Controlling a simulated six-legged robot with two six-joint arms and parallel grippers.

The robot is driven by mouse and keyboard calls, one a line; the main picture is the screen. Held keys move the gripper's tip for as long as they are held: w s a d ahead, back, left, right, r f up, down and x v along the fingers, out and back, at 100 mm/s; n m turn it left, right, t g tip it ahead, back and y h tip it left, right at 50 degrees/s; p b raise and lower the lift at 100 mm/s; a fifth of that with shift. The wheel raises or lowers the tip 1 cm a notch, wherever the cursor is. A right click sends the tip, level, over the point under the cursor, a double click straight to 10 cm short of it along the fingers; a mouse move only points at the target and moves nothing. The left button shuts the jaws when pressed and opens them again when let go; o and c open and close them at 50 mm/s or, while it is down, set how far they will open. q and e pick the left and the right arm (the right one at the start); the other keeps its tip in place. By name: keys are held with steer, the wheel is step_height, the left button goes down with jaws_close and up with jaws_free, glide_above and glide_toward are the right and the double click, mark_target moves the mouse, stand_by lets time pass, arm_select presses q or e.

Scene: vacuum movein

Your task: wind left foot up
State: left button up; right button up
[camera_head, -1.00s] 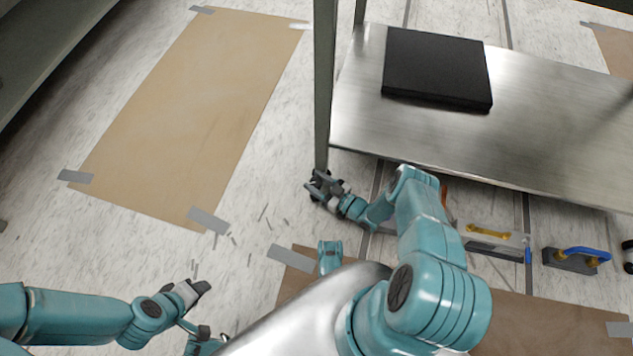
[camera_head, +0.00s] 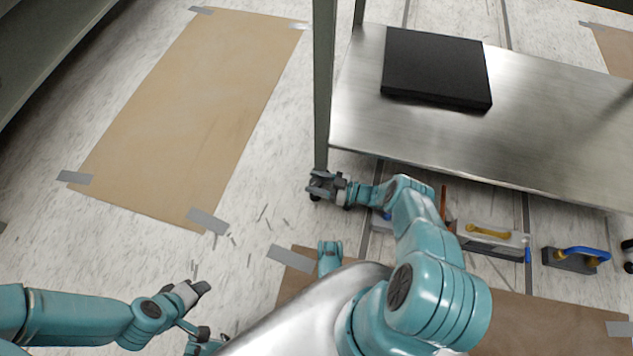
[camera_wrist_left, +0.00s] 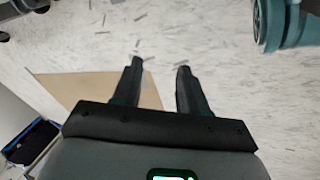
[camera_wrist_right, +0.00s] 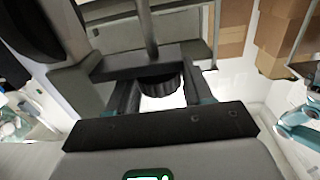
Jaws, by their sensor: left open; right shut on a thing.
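The left foot of the metal bench is at the bottom of its front left leg (camera_head: 323,100). In the head view my right gripper (camera_head: 322,187) hides most of it, with the wrist coming in from the right. In the right wrist view the foot's black ribbed wheel (camera_wrist_right: 160,84) sits between the two fingers of the right gripper (camera_wrist_right: 158,95), which is shut on it. A thin post rises above the wheel. My left gripper (camera_head: 200,289) is open and empty above the floor at the lower left. Its spread fingers show in the left wrist view (camera_wrist_left: 160,67).
The bench's steel shelf (camera_head: 350,120) carries a flat black box (camera_head: 437,68). Several tools, among them a yellow-handled trowel (camera_head: 490,233) and a blue-handled float (camera_head: 575,258), lie below its front edge. Taped brown paper (camera_head: 190,110) covers floor to the left.

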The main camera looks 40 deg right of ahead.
steer(key=shift+w+r, duration=0.1)
steer(key=o, duration=1)
steer(key=shift+c, duration=0.2)
arm_select(q)
steer(key=s+d+r+g+p, duration=0.1)
steer(key=s+r+p, duration=0.4)
steer(key=r+p, duration=0.6)
steer(key=shift+s+d+g+h, duration=0.3)
steer(key=shift+s+d+g, duration=0.1)
steer(key=shift+g, duration=0.2)
arm_select(e)
step_height(320, 180, up, 20)
